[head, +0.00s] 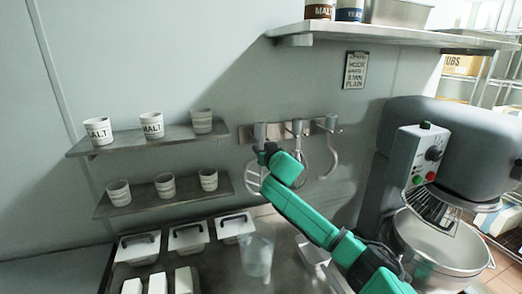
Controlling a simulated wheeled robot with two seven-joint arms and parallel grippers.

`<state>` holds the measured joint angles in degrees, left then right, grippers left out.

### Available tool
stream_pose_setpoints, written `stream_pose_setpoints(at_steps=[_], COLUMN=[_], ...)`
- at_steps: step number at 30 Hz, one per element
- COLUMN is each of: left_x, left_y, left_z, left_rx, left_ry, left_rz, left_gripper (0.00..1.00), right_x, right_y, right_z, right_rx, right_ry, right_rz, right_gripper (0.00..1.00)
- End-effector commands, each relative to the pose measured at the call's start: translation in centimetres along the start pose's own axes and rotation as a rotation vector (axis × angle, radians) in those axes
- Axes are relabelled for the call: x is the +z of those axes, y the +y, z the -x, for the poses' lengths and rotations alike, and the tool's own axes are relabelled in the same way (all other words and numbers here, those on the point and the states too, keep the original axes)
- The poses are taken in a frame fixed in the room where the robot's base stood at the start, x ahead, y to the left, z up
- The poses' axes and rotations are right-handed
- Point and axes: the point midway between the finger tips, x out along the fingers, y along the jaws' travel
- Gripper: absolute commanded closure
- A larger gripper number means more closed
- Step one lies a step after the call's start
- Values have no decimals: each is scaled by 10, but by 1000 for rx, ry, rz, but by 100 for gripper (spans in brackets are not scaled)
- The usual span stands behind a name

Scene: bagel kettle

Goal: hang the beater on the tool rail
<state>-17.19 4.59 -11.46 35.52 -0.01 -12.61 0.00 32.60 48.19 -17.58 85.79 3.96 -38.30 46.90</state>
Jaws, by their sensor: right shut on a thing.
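The tool rail (284,130) is a metal strip fixed to the back wall. The beater, a pale open frame (254,181), shows at the rail's left end, with its grey cylindrical top (260,130) level with the rail. My right gripper (264,155) is shut on its shank, and the gripper and wrist hide part of it. I cannot tell whether the top sits on a peg or is just in front of the rail. A whisk (298,149) and a curved dough hook (333,153) hang further right on the rail. My left gripper is out of view.
A large grey mixer (447,134) with a steel bowl (440,243) stands at right. Two wall shelves with cups (152,125) are at left. Lidded white bins (188,237) and a clear container (257,257) stand on the counter below. A shelf (400,37) overhangs the rail.

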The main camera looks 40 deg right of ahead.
Motion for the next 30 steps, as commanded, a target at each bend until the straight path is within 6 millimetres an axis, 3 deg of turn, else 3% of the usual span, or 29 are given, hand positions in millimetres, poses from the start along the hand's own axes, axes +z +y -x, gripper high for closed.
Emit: stream_pose_setpoints(at_steps=[6,7,9,16,18,30], left_x=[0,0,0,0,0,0], left_y=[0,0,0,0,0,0], left_z=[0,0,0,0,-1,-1], left_rx=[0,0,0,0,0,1], left_ry=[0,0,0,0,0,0], left_rz=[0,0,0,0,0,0], left_gripper=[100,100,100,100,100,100], right_x=[2,2,2,2,4,3], right_y=[0,0,0,0,0,0], right_z=[0,0,0,0,-1,3], right_rx=[-1,-1,-1,0,0,0], right_ry=[-2,-2,-2,-3,-7,-4], right_rz=[0,0,0,0,0,0], right_gripper=[100,63,36,35,15,15])
